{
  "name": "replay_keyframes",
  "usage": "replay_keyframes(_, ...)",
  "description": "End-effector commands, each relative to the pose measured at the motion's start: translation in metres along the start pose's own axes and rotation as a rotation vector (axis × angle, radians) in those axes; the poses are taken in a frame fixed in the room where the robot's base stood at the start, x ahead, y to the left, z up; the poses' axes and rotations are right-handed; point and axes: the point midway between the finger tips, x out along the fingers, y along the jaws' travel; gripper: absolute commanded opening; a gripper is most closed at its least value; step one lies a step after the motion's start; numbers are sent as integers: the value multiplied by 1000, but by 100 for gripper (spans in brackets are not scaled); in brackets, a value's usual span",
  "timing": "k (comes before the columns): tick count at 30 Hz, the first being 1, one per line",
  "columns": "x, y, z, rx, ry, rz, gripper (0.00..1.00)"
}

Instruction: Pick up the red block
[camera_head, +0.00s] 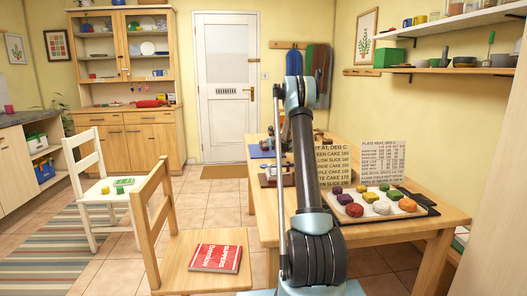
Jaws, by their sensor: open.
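A dark red block (354,210) lies at the tray's front left, close to a purple one (345,199). Yellow, pale, green and orange blocks lie around and to its right. My arm rises in front of the table, left of the tray, and covers part of the table. My gripper cannot be made out in this view, so its place relative to the red block does not show.
Printed cards (333,160) stand behind the tray. A wooden chair (190,257) with a red book (215,257) stands at the table's left. A white chair (103,188) holds small green and yellow things. Tiled floor is open towards the door (226,130).

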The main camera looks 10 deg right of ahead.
Motion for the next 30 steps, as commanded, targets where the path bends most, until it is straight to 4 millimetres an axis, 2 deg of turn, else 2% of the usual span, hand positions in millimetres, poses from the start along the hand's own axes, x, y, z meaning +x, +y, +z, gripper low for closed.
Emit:
replay_keyframes(8, 12, 1, 2, -1, 0, 1, 61)
replay_keyframes(18, 50, 2, 6, -1, 0, 1, 61)
replay_keyframes(27, 55, 3, 6, -1, -1, 0, 61)
replay_keyframes(30, 55, 3, 6, -1, -1, 1, 38)
